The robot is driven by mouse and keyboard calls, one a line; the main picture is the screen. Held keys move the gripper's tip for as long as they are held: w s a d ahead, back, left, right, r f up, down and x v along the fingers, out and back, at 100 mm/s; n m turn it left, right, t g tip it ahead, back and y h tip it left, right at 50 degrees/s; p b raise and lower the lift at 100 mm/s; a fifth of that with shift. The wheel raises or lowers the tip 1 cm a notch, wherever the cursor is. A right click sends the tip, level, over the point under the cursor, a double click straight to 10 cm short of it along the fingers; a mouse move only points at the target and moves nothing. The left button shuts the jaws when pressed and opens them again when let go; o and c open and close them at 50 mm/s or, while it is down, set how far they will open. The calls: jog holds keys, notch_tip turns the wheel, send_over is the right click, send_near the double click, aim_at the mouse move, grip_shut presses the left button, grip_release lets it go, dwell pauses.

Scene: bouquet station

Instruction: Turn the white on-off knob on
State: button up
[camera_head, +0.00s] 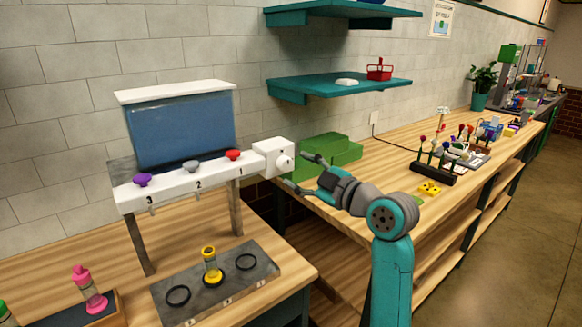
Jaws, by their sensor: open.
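The white on-off knob (284,162) is on the front of a white box (268,150) at the right end of the dispenser. Small marks show on the box around the knob, too small to read. My gripper (298,171) is open, its fingers spread just to the right of the knob and box. One finger is higher and one lower. It holds nothing that I can see. I cannot tell whether either finger touches the box.
The dispenser's blue tank (184,130) stands above a white bar with purple (142,180), grey (191,166) and red (233,155) knobs. Green blocks (330,150) lie behind my gripper.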

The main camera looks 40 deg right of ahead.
aim_at(288, 165)
jog(key=shift+w+a, duration=0.2)
jog(key=shift+w, duration=1.55)
jog(key=c, duration=1.1)
